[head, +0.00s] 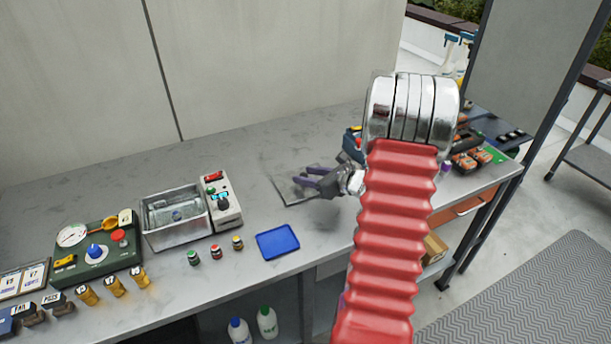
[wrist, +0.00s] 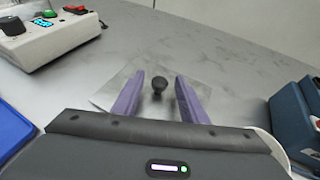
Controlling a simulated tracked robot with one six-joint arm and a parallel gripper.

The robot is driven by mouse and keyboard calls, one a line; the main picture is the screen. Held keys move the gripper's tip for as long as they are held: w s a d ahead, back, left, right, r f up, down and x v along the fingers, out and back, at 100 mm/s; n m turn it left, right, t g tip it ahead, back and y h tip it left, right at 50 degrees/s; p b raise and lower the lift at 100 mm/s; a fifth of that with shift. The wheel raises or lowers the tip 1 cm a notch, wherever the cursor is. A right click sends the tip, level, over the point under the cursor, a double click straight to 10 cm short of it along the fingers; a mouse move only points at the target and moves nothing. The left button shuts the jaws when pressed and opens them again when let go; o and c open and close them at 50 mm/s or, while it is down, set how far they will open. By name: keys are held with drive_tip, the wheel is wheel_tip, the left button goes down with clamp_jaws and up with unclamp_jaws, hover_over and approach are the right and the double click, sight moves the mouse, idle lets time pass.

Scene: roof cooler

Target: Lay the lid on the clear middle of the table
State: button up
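The lid (head: 287,191) is a thin grey metal sheet with a black knob. It appears to lie flat on the bare middle of the grey table (head: 245,180), right of the metal bath. In the wrist view the lid (wrist: 112,88) shows beneath my fingers, its knob (wrist: 158,87) upright between them. My gripper (head: 312,182) is over the lid, with its purple fingers spread. In the wrist view my gripper (wrist: 159,92) is open, with a gap on each side of the knob. Part of the lid is hidden behind my gripper.
The open metal bath (head: 177,232) stands left, beside a white control box (head: 222,205). A blue tray (head: 278,242) and several small capped jars (head: 216,252) lie toward the front edge. A blue device (wrist: 294,115) is close on the right. Bare table lies behind the lid.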

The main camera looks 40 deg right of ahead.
drive_tip(key=v, duration=1)
drive_tip(key=shift+r, duration=0.1)
idle(0.4)
drive_tip(key=shift+w+r, duration=0.2)
drive_tip(key=shift+w, duration=0.1)
drive_tip(key=w+a+r+m+g+h, duration=0.1)
drive_tip(key=w+a+r+m+h, duration=0.1)
drive_tip(key=w+r+m+h, duration=0.5)
drive_tip(key=s+a+r+m+g, duration=0.2)
drive_tip(key=a+r+m, duration=0.65)
drive_tip(key=m, duration=0.55)
drive_tip(key=s+a+m+g+y, duration=0.1)
drive_tip(key=s+a+m+y, duration=0.1)
drive_tip(key=s+a+m, duration=0.3)
drive_tip(key=s+a+f+m+g+y, duration=0.1)
drive_tip(key=s+a+m, duration=0.4)
drive_tip(key=a, duration=0.8)
drive_tip(key=s+a+f+m+g+y, duration=0.1)
drive_tip(key=s+a+m+g+y, duration=0.1)
drive_tip(key=s+a+m, duration=0.4)
drive_tip(key=s+a, duration=0.3)
drive_tip(key=a, duration=0.1)
drive_tip(key=shift+g+y, duration=0.3)
drive_tip(key=shift+g, duration=0.1)
